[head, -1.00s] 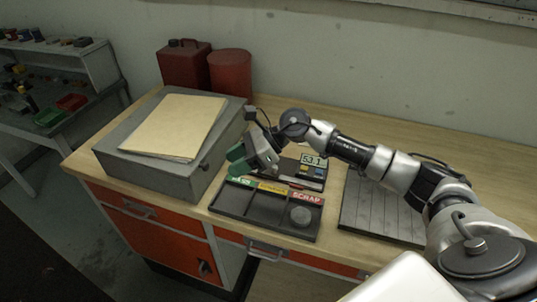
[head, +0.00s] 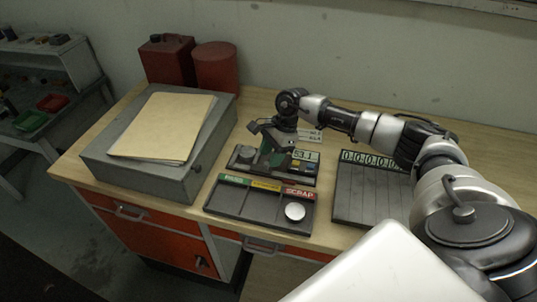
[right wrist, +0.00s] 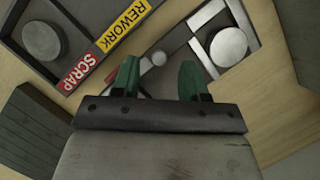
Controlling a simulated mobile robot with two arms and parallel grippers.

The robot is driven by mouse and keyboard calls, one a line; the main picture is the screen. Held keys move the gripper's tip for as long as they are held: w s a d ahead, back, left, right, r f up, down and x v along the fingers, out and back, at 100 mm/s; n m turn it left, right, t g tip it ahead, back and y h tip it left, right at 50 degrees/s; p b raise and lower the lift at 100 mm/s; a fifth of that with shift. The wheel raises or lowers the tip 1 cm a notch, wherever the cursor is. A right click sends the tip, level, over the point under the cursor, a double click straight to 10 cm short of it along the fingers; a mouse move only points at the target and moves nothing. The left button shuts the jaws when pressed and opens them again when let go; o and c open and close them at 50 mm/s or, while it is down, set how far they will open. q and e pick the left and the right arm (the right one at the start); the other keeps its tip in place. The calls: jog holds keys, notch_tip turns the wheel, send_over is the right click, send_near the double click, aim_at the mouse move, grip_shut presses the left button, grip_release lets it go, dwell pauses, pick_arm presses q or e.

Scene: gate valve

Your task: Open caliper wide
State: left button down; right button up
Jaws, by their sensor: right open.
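The caliper device (head: 302,180) lies in a dark base behind the sorting tray, with a small display (head: 306,156) whose first digit is partly hidden; "3.1" shows. A round grey disc (head: 244,153) sits at the base's left end; it also shows in the right wrist view (right wrist: 228,47). My right gripper (head: 275,156) is over the middle of the device, pointing down. In the right wrist view its green fingers (right wrist: 158,80) are apart, with part of the device beyond them; nothing is clearly held. Contact cannot be told. My left gripper is not in view.
The sorting tray (head: 228,206) has green, yellow REWORK and red SCRAP labels; a disc (head: 295,211) lies in its SCRAP section. A grey box (head: 125,180) with a folder (head: 165,125) stands left. A ribbed dark tray (head: 360,200) with number labels is at right.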

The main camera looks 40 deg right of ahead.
jog(key=shift+x, duration=1.1)
grip_shut()
